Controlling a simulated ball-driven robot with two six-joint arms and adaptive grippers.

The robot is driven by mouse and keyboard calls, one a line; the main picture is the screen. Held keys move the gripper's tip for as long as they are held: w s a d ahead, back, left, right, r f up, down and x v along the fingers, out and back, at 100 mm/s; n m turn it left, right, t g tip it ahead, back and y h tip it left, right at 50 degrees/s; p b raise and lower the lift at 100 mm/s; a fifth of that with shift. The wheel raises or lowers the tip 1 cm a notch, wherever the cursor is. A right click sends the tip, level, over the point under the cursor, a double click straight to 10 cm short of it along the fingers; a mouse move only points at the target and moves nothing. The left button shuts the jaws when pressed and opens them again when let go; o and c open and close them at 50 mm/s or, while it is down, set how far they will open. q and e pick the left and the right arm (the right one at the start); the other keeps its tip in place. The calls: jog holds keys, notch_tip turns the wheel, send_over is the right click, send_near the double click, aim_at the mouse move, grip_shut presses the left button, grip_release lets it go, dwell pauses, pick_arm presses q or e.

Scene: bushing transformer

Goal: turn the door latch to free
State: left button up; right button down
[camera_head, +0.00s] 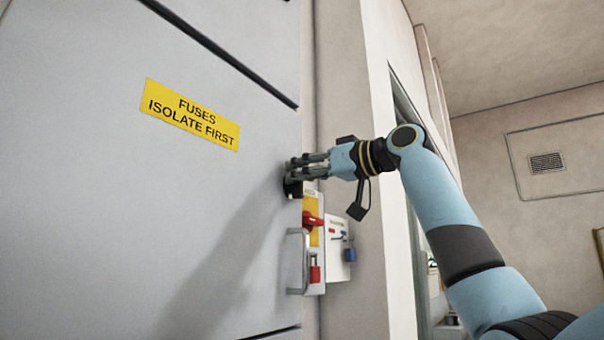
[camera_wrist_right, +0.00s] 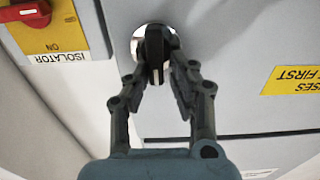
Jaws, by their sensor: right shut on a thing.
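The door latch (camera_wrist_right: 155,45) is a black knob on a pale round plate, near the edge of the grey cabinet door (camera_head: 90,200). In the right wrist view it stands lengthwise between my fingers. My right gripper (camera_wrist_right: 160,75) is shut on the latch, with a finger on each side of it. In the head view my right gripper (camera_head: 298,172) reaches in from the right and its fingers partly hide the latch (camera_head: 292,188). My left gripper is in neither view.
A yellow label (camera_head: 190,114) reading "FUSES ISOLATE FIRST" is on the door. Below the latch are a red isolator handle (camera_head: 312,219) on a yellow plate, marked ON in the wrist view, a door handle (camera_head: 297,262), a red padlock (camera_head: 314,270) and a blue padlock (camera_head: 350,254).

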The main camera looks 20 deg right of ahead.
jog(key=shift+d, duration=0.1)
jog(key=shift+w+d+f+m+p, duration=0.3)
jog(key=shift+f+m+p, duration=0.15)
jog(key=shift+m+p, duration=2.55)
jog(key=shift+w+d+f+m+p, duration=0.15)
jog(key=shift+d+f+m+p, duration=0.25)
jog(key=shift+m+p, duration=2.6)
jog(key=shift+w+d+f+m+p, duration=0.25)
jog(key=shift+f+m+p, duration=0.2)
jog(key=shift+m+p, duration=2.5)
jog(key=shift+f, duration=0.1)
jog(key=c, duration=1.4)
grip_release()
jog(key=shift+o, duration=0.6)
jog(key=shift+w+a+r, duration=0.1)
jog(key=shift+r, duration=0.1)
